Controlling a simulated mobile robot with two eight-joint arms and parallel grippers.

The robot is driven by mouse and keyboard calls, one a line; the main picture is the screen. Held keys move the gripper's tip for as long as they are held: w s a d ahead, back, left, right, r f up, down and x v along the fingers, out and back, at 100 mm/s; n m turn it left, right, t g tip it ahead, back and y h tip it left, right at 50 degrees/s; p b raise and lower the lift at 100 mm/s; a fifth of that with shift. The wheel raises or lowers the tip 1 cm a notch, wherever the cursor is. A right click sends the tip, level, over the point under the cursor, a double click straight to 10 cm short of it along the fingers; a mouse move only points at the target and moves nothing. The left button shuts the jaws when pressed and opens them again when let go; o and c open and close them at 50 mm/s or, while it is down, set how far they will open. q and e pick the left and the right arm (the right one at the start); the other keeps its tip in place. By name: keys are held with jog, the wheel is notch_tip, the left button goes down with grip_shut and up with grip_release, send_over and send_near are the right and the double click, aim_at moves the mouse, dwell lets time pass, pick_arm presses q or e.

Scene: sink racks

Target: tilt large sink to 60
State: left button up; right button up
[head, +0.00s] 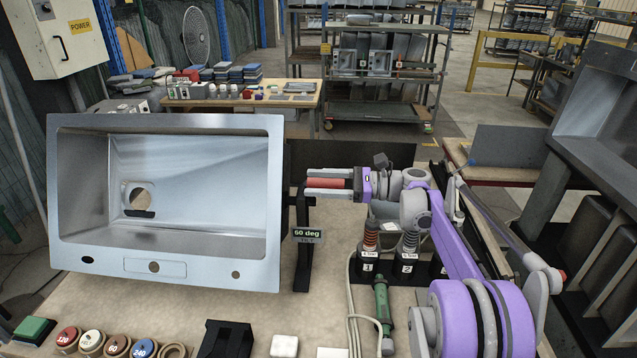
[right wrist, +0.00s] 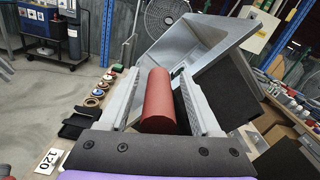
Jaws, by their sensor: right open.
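The large steel sink (head: 180,272) stands at the left of the head view, tilted so that its basin and drain hole face me. Beside its right edge is a black stand (head: 303,255) with a small sign reading "60 deg" (head: 310,236). A red cylindrical handle (head: 328,183) sticks out to the right of the stand. My right gripper (head: 326,182) is open, with one finger on each side of the handle. The right wrist view shows the red handle (right wrist: 158,100) between the fingers, with the sink (right wrist: 195,50) beyond. My left gripper is out of view.
Numbered discs (head: 92,342), a green button (head: 33,330) and a black tray (head: 226,340) line the bench front. Another sink (head: 600,110) is at the far right.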

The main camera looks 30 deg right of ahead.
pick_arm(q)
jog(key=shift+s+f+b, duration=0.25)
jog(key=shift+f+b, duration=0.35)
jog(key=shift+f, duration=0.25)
pick_arm(e)
jog(key=v, duration=1.1)
jog(key=shift+f, duration=0.1)
